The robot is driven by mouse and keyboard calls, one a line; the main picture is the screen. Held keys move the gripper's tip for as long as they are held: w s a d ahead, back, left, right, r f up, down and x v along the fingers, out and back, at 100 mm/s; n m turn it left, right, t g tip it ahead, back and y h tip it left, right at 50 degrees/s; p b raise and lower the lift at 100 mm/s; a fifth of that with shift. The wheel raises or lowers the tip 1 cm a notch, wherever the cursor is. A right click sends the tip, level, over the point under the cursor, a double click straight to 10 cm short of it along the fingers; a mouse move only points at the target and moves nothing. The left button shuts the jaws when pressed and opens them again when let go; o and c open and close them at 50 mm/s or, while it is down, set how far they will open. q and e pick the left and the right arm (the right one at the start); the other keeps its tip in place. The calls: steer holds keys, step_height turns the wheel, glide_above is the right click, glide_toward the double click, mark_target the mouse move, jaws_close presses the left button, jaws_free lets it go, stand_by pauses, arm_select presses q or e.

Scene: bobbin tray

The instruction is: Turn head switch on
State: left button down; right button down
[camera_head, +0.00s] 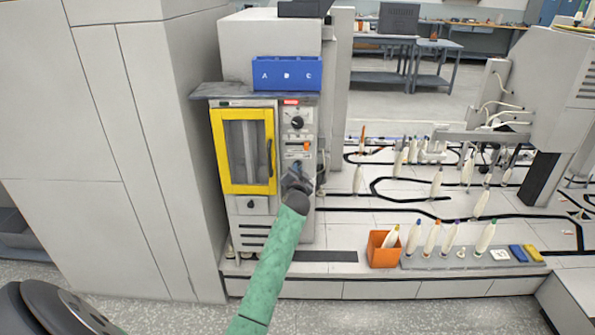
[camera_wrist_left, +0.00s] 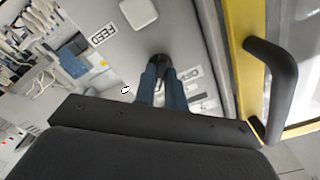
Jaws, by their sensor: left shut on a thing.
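The control panel (camera_head: 297,160) is the narrow grey strip to the right of the yellow-framed door on the machine. My left gripper (camera_head: 298,183) is at the lower part of this panel, at the end of the green-sleeved arm, and covers what is behind it. In the left wrist view, my left gripper (camera_wrist_left: 162,85) has its two blue fingers shut on a small black switch knob (camera_wrist_left: 159,61). A label partly hidden by the fingers is beside it. Which switch this is cannot be read. My right gripper is not in view.
The yellow door (camera_head: 217,152) with its black handle (camera_wrist_left: 272,75) is close beside the gripper. Higher on the panel are a black dial (camera_head: 296,123) and an orange switch (camera_head: 306,146). An orange box (camera_head: 383,255) and several bobbins stand at the right.

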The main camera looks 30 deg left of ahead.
arm_select(q)
steer(key=c, duration=1.5)
jaws_free()
steer(key=shift+o, duration=0.2)
